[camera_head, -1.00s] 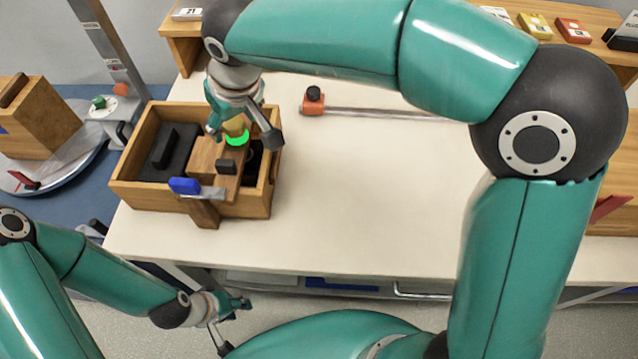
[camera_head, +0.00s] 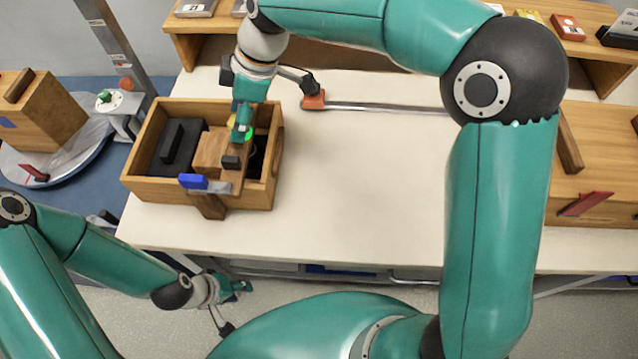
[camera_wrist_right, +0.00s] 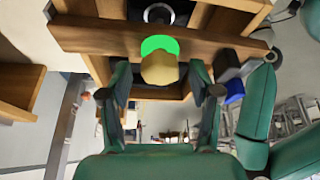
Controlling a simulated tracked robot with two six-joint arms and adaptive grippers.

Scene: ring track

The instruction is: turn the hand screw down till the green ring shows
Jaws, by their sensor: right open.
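The hand screw's yellow knob (camera_wrist_right: 160,70) stands on a wooden bar (camera_wrist_right: 100,37) laid across a wooden box. A bright green ring (camera_wrist_right: 159,45) shows around its base. In the head view my right gripper (camera_head: 241,130) covers most of the knob, and only part of the green ring (camera_head: 249,135) shows beside it. In the right wrist view my right gripper (camera_wrist_right: 160,82) is open, one finger on each side of the knob with gaps between. My left gripper (camera_head: 240,287) is low in front of the table, too small to read its jaws.
The open wooden box (camera_head: 262,196) holds a dark block (camera_head: 180,150). A blue-handled clamp (camera_head: 193,181) sits at the bar's near end. A metal rail with an orange end (camera_head: 313,101) lies behind. The white table to the right (camera_head: 350,180) is clear.

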